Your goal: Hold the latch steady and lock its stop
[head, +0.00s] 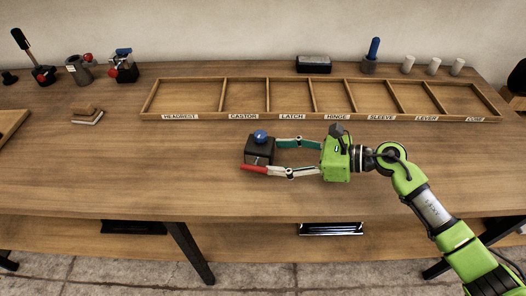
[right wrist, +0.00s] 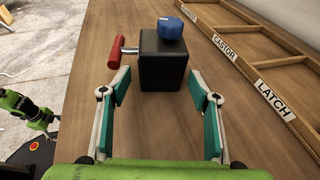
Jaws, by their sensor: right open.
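The latch (head: 259,151) is a black block with a blue round knob (head: 259,136) on top and a red handle (head: 253,169) on a metal stem at its side. It stands upright on the bench. In the right wrist view the latch (right wrist: 164,68) is straight ahead, with the blue knob (right wrist: 170,28) on top and the red handle (right wrist: 114,52) to the left. My right gripper (head: 276,157) is open, its fingertips at the near end of the block, one toward each side. I cannot tell whether they touch it.
A wooden tray (head: 234,79) with labelled compartments lies behind the latch, empty. Clamp-like parts (head: 124,66) stand at the back left, with small blocks (head: 87,118) before them. A black box (head: 313,64), a blue-handled piece (head: 371,55) and white cylinders stand behind the tray. The bench front is clear.

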